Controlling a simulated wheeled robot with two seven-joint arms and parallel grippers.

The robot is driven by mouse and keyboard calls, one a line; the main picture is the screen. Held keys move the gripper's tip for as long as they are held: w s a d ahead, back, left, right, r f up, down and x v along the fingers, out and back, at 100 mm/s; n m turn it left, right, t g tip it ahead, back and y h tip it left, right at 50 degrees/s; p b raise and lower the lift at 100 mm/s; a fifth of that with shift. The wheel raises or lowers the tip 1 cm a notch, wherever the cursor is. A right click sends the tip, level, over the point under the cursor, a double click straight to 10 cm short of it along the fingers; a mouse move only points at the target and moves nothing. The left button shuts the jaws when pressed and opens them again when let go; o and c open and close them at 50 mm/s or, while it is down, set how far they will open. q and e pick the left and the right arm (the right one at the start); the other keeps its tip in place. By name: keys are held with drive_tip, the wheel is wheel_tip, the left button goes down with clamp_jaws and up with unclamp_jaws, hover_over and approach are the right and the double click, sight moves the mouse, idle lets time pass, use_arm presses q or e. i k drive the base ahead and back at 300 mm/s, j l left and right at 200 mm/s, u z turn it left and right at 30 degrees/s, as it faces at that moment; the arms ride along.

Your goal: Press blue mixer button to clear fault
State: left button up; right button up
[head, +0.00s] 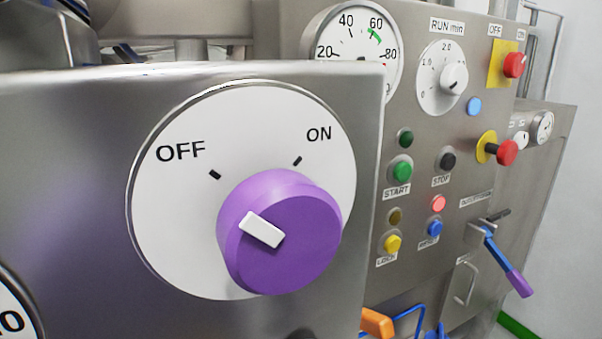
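A small blue button (435,230) sits low on the grey mixer panel (415,260), with a label under it that seems to read RESET. A red lamp (438,203) just above it looks lit. A light blue round lamp or button (474,106) sits higher on the same panel, below the RUN min dial (441,78). Neither of my grippers is in view, and nothing touches the blue button.
A large purple OFF/ON knob (279,232) on a nearer steel box fills the left. Around the blue button are a yellow button (392,243), green START (402,170), black STOP (446,160) and a red mushroom knob (507,152). A blue-purple lever (507,264) sticks out at lower right.

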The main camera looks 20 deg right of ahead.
sight(435, 228)
drive_tip(key=z, duration=1.45)
